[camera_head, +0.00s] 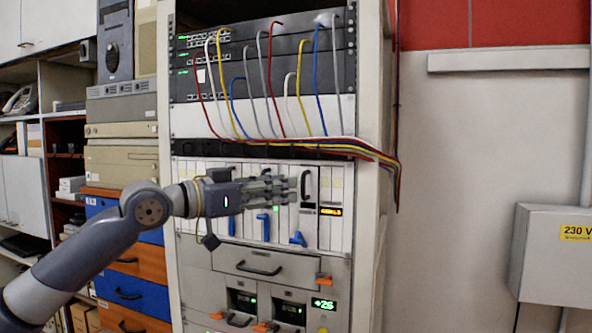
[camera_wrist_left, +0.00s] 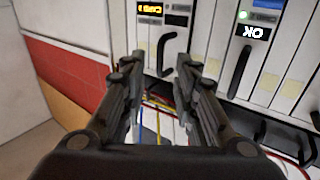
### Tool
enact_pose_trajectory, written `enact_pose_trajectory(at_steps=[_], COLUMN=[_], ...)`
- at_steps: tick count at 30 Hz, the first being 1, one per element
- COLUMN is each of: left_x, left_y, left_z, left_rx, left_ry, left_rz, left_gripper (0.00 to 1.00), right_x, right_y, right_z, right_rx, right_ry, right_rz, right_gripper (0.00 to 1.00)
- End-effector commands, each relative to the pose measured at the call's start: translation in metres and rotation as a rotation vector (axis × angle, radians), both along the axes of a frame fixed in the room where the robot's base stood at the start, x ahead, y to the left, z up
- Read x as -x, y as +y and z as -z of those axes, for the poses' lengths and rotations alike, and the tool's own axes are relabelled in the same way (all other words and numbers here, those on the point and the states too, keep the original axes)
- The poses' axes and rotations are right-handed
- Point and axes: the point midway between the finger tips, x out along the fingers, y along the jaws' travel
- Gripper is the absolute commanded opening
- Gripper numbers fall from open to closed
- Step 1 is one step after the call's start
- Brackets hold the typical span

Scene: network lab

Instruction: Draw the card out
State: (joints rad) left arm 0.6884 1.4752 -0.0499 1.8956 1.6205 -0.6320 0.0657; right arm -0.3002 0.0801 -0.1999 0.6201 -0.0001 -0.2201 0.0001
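A row of upright white cards (camera_head: 336,235) fills a chassis in the rack. A black card handle (camera_head: 305,184) stands just past the fingertips of my left gripper (camera_head: 291,188). In the left wrist view, the picture is upside down and this handle (camera_wrist_left: 167,55) shows between and just beyond the two spread fingertips (camera_wrist_left: 159,64). The left gripper is open, with nothing held. My fingers hide part of the neighbouring cards. My right gripper is not in view.
Coloured cables (camera_head: 340,148) hang above the cards and bundle at the right post. A grey electrical box (camera_head: 556,256) is on the right wall.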

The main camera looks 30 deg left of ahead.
Motion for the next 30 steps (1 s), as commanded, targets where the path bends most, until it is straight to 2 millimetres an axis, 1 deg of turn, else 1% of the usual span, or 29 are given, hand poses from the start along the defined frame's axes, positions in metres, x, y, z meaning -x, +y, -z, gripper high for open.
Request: enact_pose_trajectory(at_steps=[1,6,9,15,24,26,27,28,30], left_x=[-0.005,-0.022,-0.031,-0.041,-0.042,-0.042,-0.042,-0.042,-0.042], left_y=[-0.003,-0.010,-0.012,-0.016,-0.017,-0.017,-0.017,-0.017,-0.017], left_z=[-0.007,-0.007,-0.005,-0.002,0.000,0.000,0.000,0.000,0.000], left_rx=[0.003,0.003,0.003,0.001,-0.001,-0.001,-0.001,-0.001,0.000], left_ry=[-0.001,-0.003,-0.003,-0.002,-0.001,-0.001,-0.001,-0.001,-0.002], left_rz=[0.003,0.004,0.002,0.002,0.001,0.001,0.001,0.001,0.002], left_gripper=[0.28,0.28,0.28,0.28,0.28,0.14,0.05,0.00,0.00], right_x=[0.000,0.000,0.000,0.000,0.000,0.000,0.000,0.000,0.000], right_y=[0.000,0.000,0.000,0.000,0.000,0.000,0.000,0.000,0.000], right_z=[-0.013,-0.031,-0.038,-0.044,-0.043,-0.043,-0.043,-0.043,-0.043], right_rx=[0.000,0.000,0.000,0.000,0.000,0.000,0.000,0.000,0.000], right_ry=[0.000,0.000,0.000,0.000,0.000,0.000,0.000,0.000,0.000], right_rz=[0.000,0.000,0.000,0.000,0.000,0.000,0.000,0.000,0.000], right_gripper=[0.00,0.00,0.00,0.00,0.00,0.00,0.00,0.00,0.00])
